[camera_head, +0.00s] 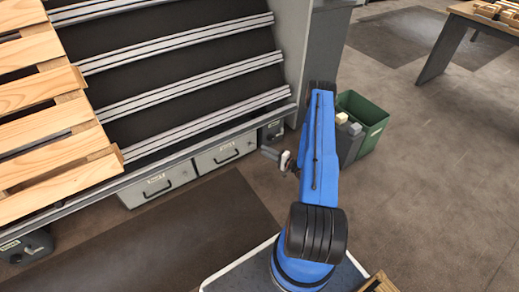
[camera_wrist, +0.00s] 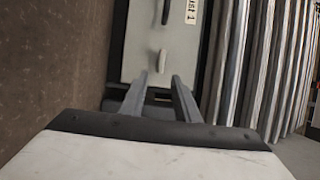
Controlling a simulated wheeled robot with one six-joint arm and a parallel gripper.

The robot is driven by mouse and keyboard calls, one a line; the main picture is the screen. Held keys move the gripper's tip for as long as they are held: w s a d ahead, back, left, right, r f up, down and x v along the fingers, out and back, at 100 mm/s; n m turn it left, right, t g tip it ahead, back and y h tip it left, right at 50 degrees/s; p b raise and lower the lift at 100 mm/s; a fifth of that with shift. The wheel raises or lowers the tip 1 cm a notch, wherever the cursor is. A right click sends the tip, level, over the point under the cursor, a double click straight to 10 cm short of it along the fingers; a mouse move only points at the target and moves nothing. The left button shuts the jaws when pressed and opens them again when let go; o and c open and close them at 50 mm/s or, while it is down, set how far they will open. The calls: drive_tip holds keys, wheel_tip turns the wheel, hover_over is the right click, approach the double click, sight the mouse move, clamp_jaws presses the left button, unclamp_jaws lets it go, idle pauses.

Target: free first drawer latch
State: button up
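In the wrist view a pale drawer front (camera_wrist: 140,40) has a dark handle (camera_wrist: 166,12), a label ending in "ist 1" (camera_wrist: 192,12) and a small pale upright piece (camera_wrist: 157,64) that looks like the latch. My gripper (camera_wrist: 160,78) is open, its two grey fingers apart with nothing held between them. The pale piece shows just beyond the fingertips; I cannot tell whether they touch it.
A second drawer (camera_head: 158,185) lies to the left under the sloped rack (camera_head: 180,75). Wooden pallet slats (camera_head: 45,125) cover the rack's left side. A green bin (camera_head: 366,125) stands right of my arm. Open floor (camera_head: 440,190) extends to the right.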

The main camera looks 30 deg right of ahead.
drive_tip(key=v, duration=1)
drive_tip(key=shift+s, duration=0.2)
drive_tip(key=shift+d+f, duration=0.1)
drive_tip(key=shift+s, duration=0.1)
